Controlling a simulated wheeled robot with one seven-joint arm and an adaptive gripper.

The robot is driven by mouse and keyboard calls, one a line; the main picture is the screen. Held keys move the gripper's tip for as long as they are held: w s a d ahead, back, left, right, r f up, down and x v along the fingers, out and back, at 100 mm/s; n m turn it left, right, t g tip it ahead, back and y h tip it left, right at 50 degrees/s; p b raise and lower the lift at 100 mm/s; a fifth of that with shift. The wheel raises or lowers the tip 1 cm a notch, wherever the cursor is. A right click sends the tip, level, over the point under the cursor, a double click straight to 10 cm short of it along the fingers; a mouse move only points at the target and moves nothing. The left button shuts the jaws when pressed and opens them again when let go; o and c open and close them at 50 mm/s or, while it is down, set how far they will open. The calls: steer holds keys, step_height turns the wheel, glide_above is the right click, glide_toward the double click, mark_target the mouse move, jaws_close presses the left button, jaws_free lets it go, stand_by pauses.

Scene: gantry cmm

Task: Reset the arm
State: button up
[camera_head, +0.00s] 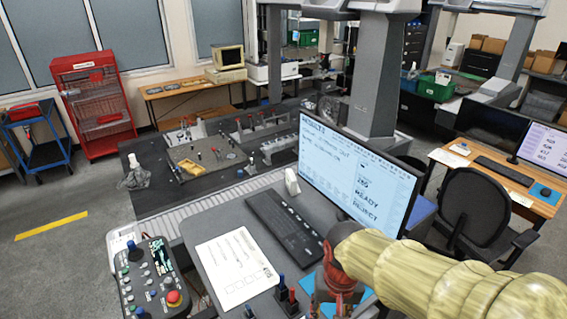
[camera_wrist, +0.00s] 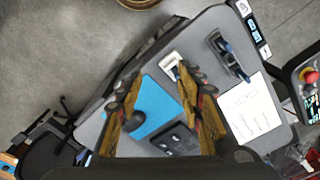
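My arm (camera_head: 430,272), pale yellow and ribbed, reaches in from the lower right in the head view. My gripper (camera_head: 328,290) points down over the desk beside the monitor's lower edge. In the wrist view my gripper (camera_wrist: 157,78) is open, with its two fingers well apart and nothing held between them. A blue mat (camera_wrist: 158,102) with a dark mouse (camera_wrist: 138,121) shows between the fingers, on the desk below. The exact height above the desk cannot be told.
The monitor (camera_head: 360,175) stands close behind my gripper. A keyboard (camera_head: 285,226), a paper sheet (camera_head: 238,268), dark holders with coloured handles (camera_head: 286,297) and a control panel (camera_head: 152,280) are nearby. A black chair (camera_head: 470,212) stands at right. Open floor (camera_head: 50,265) lies at left.

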steer(key=s+d+f+n+t+b, duration=0.1)
steer(key=s+d+f+t+b, duration=0.4)
steer(key=b, duration=1.4)
steer(key=s+d+f, duration=0.1)
steer(key=d+f, duration=0.2)
steer(key=shift+s+d, duration=0.25)
